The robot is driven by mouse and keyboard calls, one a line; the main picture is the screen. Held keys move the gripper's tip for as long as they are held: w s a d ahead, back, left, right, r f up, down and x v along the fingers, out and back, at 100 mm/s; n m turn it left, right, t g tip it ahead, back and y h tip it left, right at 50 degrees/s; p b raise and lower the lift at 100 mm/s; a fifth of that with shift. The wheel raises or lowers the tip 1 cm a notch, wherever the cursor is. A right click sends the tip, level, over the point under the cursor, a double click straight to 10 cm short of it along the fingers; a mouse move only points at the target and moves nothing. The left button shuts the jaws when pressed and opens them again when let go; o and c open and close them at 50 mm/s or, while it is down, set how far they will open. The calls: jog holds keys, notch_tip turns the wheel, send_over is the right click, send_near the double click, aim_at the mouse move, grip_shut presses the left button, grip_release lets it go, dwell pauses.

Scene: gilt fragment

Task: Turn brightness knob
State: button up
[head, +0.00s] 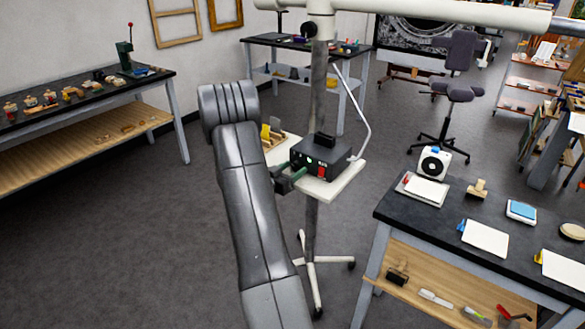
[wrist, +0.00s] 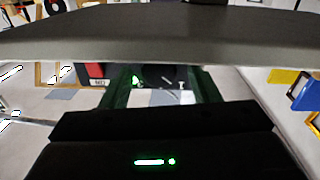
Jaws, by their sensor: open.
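A black control box (head: 325,150) sits on a small white tray (head: 345,182) fixed to a stand. Its front panel has a green light and a red switch (head: 321,171); the red switch also shows in the wrist view (wrist: 95,70). A dark round knob (wrist: 160,75) shows on the panel in the wrist view. My gripper (head: 296,174) is at the box's front, at its left in the head view. In the wrist view its green fingers (wrist: 162,88) are open, one to each side of the knob. I cannot tell whether they touch it. The knob is not clear in the head view.
The stand's pole (head: 318,90) rises behind the box to a white overhead bar (head: 430,12). Yellow and wooden pieces (head: 272,133) are left of the box. A black-topped bench (head: 395,210) stands at the right. Grey floor (head: 190,240) is clear at the left.

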jog(key=shift+w+d, duration=0.15)
jog(key=shift+w, duration=0.05)
jog(key=c, duration=1)
jog(key=shift+o, duration=0.2)
